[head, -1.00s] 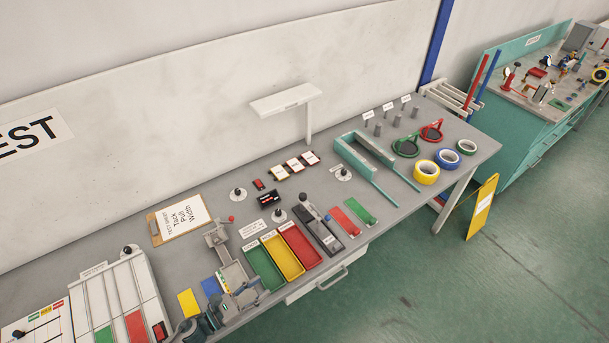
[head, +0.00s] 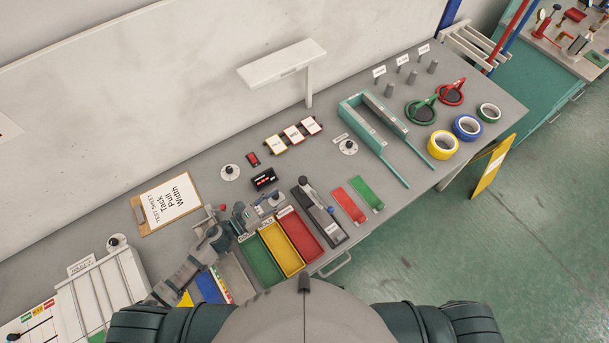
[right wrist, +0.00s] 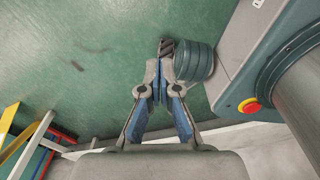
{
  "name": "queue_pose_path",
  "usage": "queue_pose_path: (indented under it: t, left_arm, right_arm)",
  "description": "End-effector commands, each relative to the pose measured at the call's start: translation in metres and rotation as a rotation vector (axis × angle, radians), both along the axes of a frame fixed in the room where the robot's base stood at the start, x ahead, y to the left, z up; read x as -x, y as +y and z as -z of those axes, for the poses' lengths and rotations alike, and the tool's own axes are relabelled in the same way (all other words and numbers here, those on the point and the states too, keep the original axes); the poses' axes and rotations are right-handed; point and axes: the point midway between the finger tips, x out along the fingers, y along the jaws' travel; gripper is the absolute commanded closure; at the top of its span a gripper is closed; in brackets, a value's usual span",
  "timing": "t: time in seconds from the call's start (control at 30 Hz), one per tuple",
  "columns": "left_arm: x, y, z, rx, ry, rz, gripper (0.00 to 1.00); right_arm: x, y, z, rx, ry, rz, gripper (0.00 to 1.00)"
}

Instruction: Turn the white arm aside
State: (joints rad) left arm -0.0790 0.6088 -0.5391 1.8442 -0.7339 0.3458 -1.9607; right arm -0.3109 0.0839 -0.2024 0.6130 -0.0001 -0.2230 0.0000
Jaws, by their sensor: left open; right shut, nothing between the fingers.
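My left gripper (head: 243,216) is open over the bench, near the clipboard's right side and the far ends of the coloured trays. It is apart from the white arm. My right gripper (right wrist: 160,68) shows only in the right wrist view, shut and empty, with the green floor behind it.
Close to my left gripper are a red-knobbed fixture, partly hidden by my arm, and green, yellow and red trays (head: 300,238). A clipboard (head: 167,203), a teal frame (head: 362,130), tape rolls (head: 443,145) and small cards (head: 293,133) share the bench. Bare bench lies around the post.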

Motion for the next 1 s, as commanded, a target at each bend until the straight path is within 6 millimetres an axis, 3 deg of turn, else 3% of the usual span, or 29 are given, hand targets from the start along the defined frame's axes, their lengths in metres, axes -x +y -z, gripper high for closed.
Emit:
queue_pose_path:
  t: [0.2,0.43,0.63,0.9,0.93,1.0]
  left_arm:
    - [-0.034,-0.042,-0.004,0.003,-0.002,-0.001,0.6]
    - [-0.058,-0.076,-0.001,0.0,-0.001,0.0,0.6]
    - [-0.068,-0.089,0.0,0.0,0.0,-0.001,0.6]
    - [-0.069,-0.09,0.001,0.0,0.0,-0.001,0.6]
    - [-0.069,-0.09,0.0,-0.001,-0.001,-0.001,0.62]
    - [-0.068,-0.09,0.0,0.0,0.0,-0.001,0.8]
  right_arm:
    - [-0.016,-0.006,-0.017,0.006,-0.024,0.001,1.0]
    - [-0.021,0.001,-0.024,-0.003,-0.033,0.005,1.0]
    - [-0.016,0.013,-0.026,-0.016,-0.025,0.007,1.0]
    - [-0.013,0.006,-0.025,-0.008,-0.021,0.004,1.0]
    - [-0.013,0.005,-0.025,-0.007,-0.021,0.004,1.0]
    - [-0.013,0.003,-0.025,-0.005,-0.02,0.003,1.0]
